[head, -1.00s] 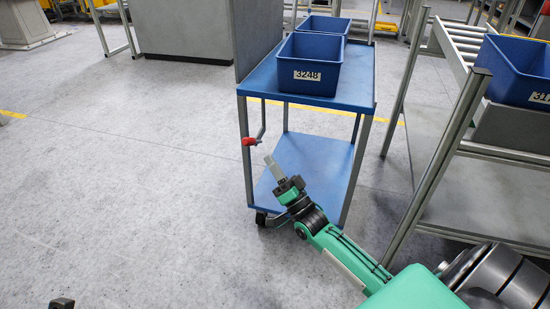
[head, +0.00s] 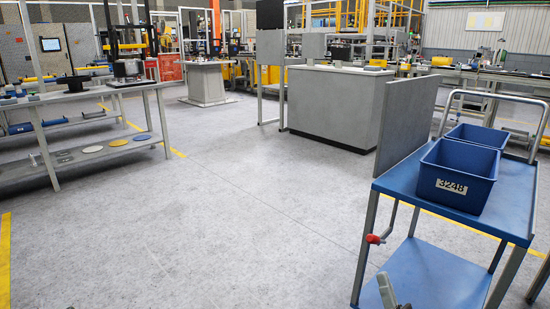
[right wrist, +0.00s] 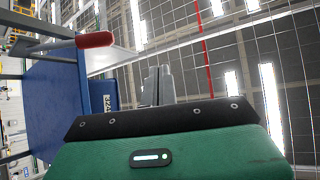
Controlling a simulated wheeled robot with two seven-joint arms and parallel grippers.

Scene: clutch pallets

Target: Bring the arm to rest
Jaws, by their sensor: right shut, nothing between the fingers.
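My right gripper (head: 387,291) shows only as grey fingertips at the bottom edge of the head view, in front of the blue cart's lower shelf. In the right wrist view its grey fingers (right wrist: 158,86) are together and empty, pointing up past my green wrist housing. The rest of the right arm is out of the head view. My left gripper is not visible.
A blue cart (head: 395,188) stands at right with a blue bin (head: 459,172) marked 3248, another bin (head: 478,134) behind it and a red-handled lever (head: 375,239). A workbench (head: 85,95) is at left. The middle floor is clear.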

